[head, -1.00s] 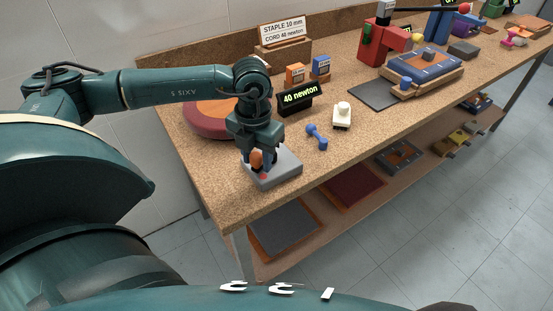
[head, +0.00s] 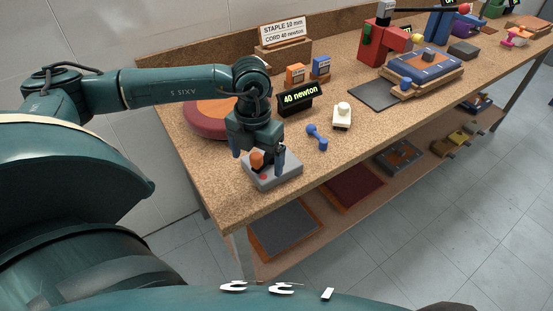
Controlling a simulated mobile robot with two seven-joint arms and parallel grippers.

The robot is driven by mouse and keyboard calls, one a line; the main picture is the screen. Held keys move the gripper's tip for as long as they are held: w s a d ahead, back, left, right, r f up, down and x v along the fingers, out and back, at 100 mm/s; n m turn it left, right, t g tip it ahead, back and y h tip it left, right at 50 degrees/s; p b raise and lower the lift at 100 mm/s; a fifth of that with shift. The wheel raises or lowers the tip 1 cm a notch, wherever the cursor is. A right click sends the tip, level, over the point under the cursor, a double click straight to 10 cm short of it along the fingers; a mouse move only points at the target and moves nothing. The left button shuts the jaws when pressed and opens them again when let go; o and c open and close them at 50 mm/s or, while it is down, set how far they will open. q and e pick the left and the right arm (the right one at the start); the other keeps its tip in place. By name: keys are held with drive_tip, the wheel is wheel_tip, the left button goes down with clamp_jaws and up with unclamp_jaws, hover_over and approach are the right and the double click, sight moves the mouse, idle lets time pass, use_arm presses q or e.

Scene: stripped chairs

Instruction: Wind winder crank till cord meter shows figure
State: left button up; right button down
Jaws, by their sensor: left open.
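The winder (head: 285,177) is a grey block on the near left of the bench. Its crank knob (head: 257,158) is orange-brown and stands between the spread fingers of my left gripper (head: 258,162), which is open around it from above. I cannot tell whether a finger touches the knob. The black cord meter (head: 298,97) behind the winder reads "40 newton". A sign (head: 283,29) at the back reads "STAPLE 10 mm" and "CORD 40 newton". My right gripper is not in view.
A blue dumbbell-shaped piece (head: 317,137) and a white piece (head: 342,116) lie right of the winder. A round red-brown cushion (head: 207,121) lies behind my left arm. Orange and blue boxes (head: 308,71) stand at the back. A dark mat (head: 374,94) is farther right.

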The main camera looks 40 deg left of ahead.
use_arm(q)
drive_tip(key=shift+r+p, duration=1.25)
drive_tip(key=shift+r, duration=0.85)
drive_tip(key=shift+r+p, duration=0.45)
drive_tip(key=shift+r, duration=0.35)
